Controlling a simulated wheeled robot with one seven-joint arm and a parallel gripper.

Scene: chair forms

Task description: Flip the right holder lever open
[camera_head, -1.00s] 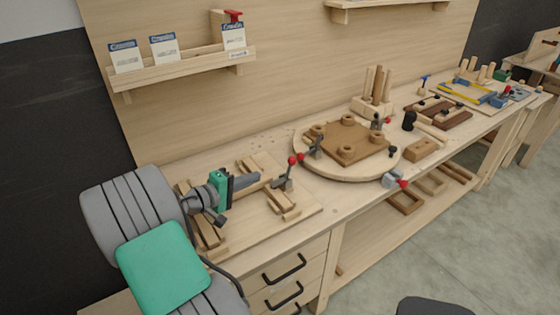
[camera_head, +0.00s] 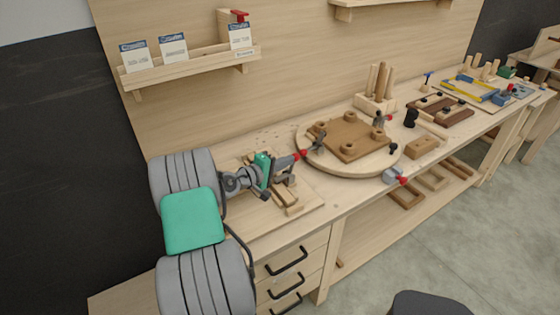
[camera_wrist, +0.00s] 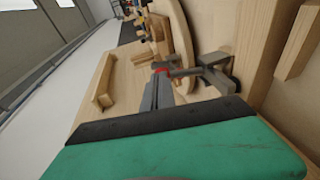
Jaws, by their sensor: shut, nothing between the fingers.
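My gripper (camera_head: 292,159) is shut and empty, reaching over the jig board (camera_head: 306,196) at the near end of the bench. Its grey fingers hide most of the holder on that board in the head view. Parts of the holder's dark clamp (camera_head: 288,178) show just under the fingers. A red lever tip (camera_head: 303,153) shows just beyond the fingertips; I cannot tell from the head view which clamp it belongs to. In the wrist view, a red tip (camera_wrist: 160,70) lies just past the fingertips (camera_wrist: 158,90), joined to a dark metal clamp (camera_wrist: 217,76). Contact is unclear.
A round turntable (camera_head: 385,166) with a brown block plate stands just right of the jig board, with a dark clamp (camera_head: 320,140) at its left edge. A wooden strip (camera_head: 292,208) lies on the board. A wall shelf (camera_head: 190,72) holds cards above.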

